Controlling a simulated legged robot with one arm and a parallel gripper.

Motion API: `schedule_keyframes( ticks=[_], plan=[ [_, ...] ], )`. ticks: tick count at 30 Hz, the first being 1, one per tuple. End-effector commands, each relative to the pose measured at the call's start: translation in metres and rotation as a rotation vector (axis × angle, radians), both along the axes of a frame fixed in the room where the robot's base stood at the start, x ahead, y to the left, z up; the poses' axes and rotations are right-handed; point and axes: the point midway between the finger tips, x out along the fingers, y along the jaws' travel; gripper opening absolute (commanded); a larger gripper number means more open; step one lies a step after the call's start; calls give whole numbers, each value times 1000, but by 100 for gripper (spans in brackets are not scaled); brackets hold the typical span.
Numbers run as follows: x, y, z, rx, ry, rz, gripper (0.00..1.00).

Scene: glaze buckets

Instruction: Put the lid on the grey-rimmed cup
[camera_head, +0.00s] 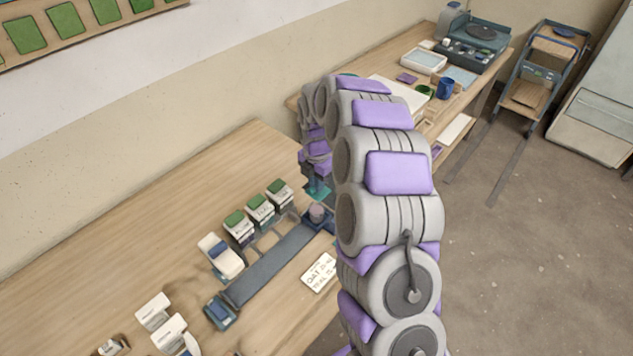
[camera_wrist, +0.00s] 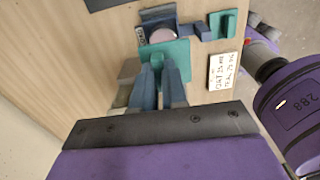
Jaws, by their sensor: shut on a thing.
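My gripper (camera_wrist: 160,84) points down at the table with its blue-grey fingers shut on the upright teal grip of a flat teal lid (camera_wrist: 178,49). In the head view the teal lid (camera_head: 319,191) hangs below my arm, near the end of a dark strip. A round mauve-grey top (camera_wrist: 163,34), which looks like the cup, shows just beyond the lid in the wrist view. In the head view this cup (camera_head: 317,211) stands in a dark blue holder, apart from and below the lid. The lid partly covers the cup in the wrist view, and I cannot make out its rim clearly.
A dark strip (camera_head: 270,264) runs across the table to a blue block (camera_head: 220,312). Several green-topped containers (camera_head: 260,207) stand beside it. A lettered card (camera_head: 319,272) lies near the table edge. A teal block (camera_wrist: 223,23) lies right of the cup.

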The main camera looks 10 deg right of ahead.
Motion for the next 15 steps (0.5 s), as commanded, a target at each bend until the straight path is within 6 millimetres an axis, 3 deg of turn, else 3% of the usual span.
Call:
schedule_keyframes(
  ticks=[15],
  plan=[
    [1, -2, -23, 1, 0, 26, 0]
  ],
)
